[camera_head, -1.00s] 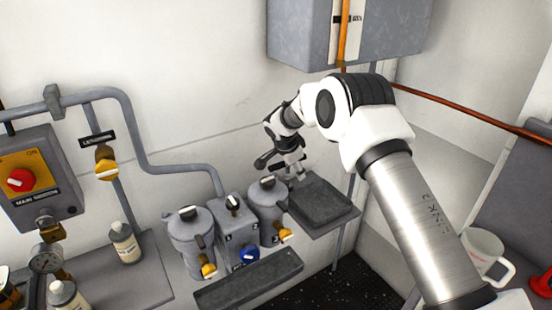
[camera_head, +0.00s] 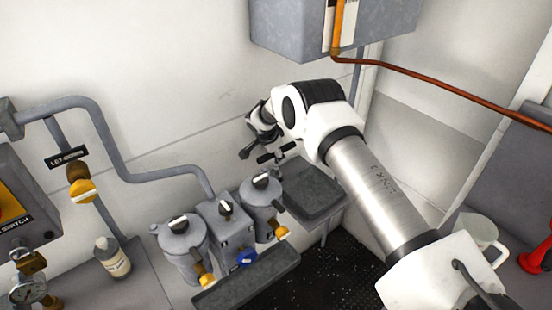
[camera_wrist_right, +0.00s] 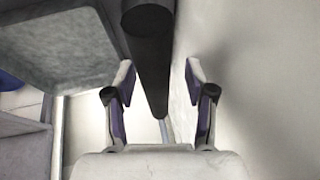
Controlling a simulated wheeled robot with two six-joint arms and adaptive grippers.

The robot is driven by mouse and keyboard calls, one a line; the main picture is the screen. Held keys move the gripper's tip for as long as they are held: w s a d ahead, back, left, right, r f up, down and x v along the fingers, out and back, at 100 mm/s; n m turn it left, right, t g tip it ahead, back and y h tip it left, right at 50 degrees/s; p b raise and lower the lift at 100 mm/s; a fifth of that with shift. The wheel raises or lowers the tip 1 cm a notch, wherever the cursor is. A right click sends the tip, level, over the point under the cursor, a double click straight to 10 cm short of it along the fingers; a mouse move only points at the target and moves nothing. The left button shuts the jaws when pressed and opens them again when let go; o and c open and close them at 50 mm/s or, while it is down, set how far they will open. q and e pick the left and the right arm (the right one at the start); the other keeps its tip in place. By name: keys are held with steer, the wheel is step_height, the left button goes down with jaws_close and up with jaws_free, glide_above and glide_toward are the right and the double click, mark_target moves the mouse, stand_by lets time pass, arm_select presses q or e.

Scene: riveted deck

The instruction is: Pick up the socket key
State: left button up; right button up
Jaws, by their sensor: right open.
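A dark round bar, which looks like the socket key (camera_wrist_right: 149,60), shows in the right wrist view with its broad end at the top. It runs down the picture between my two fingers, and a thin pale rod shows below it. My right gripper (camera_wrist_right: 160,75) is open, with a finger on each side of the bar and gaps beside it. In the head view my right gripper (camera_head: 265,153) is near the back wall, above and left of a grey tray. A short black bar there may be the key or a finger. My left gripper is out of view.
The grey tray (camera_head: 314,207) is beside the gripper. Grey canisters (camera_head: 181,243) with yellow taps stand left of it, behind a trough (camera_head: 246,283). A grey box (camera_head: 300,30) hangs above. A white mug (camera_head: 478,232) is at the right.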

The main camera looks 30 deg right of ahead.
steer(key=shift+s+r, duration=0.15)
steer(key=shift+c, duration=1.1)
steer(key=shift+s+a+r, duration=0.1)
steer(key=shift+s+r, duration=0.1)
steer(key=shift+s, duration=0.05)
jaws_close()
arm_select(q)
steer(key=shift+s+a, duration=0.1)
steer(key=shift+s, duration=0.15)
arm_select(e)
steer(key=shift+w, duration=0.1)
steer(key=shift+f, duration=0.1)
